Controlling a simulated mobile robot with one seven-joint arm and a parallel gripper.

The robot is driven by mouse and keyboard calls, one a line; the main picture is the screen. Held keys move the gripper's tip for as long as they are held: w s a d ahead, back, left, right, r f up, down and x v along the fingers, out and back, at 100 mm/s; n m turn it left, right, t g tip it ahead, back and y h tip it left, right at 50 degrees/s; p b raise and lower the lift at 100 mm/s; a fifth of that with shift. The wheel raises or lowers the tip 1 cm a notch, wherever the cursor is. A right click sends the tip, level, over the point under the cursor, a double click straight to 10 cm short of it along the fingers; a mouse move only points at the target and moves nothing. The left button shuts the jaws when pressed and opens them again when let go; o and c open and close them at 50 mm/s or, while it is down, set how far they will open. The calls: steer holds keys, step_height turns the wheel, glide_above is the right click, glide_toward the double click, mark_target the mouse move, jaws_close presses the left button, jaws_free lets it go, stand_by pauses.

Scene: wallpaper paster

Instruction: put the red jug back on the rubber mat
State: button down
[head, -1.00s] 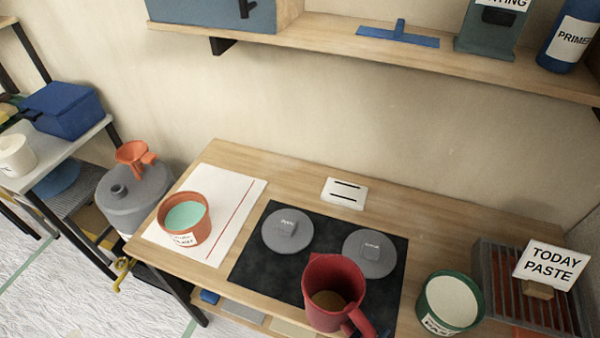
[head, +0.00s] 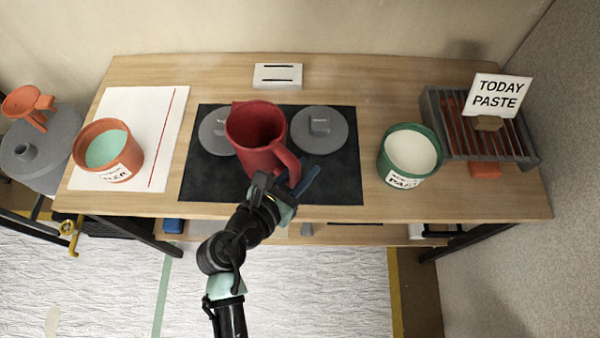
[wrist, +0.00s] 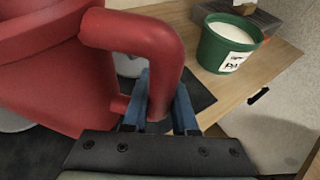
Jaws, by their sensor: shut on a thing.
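The red jug (head: 250,150) shows in the head view over the middle of the black rubber mat (head: 335,182), upright or nearly so, with its handle toward the front right. It hides part of the left grey lid. I cannot tell whether its base touches the mat. My gripper (head: 296,183) reaches in from the front and is shut on the jug's handle. In the wrist view the blue fingers of my gripper (wrist: 160,112) lie on either side of the lower handle, and the red jug (wrist: 60,85) fills the left.
Two grey lids (head: 328,131) (head: 211,128) lie on the mat. A green tub (head: 384,160) stands right of it, beside a slatted rack (head: 456,148). An orange pot (head: 89,165) stands on a white sheet at left. A white block (head: 278,76) lies behind. Bare wood separates mat and tub.

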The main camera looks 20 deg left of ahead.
step_height(320, 180, down, 4)
steer(key=shift+r+b, duration=0.1)
steer(key=shift+b, duration=0.5)
steer(key=c, duration=0.7)
jaws_free()
steer(key=shift+r, duration=0.1)
steer(key=p+v, duration=0.1)
steer(key=v, duration=1.1)
steer(key=shift+s, duration=0.1)
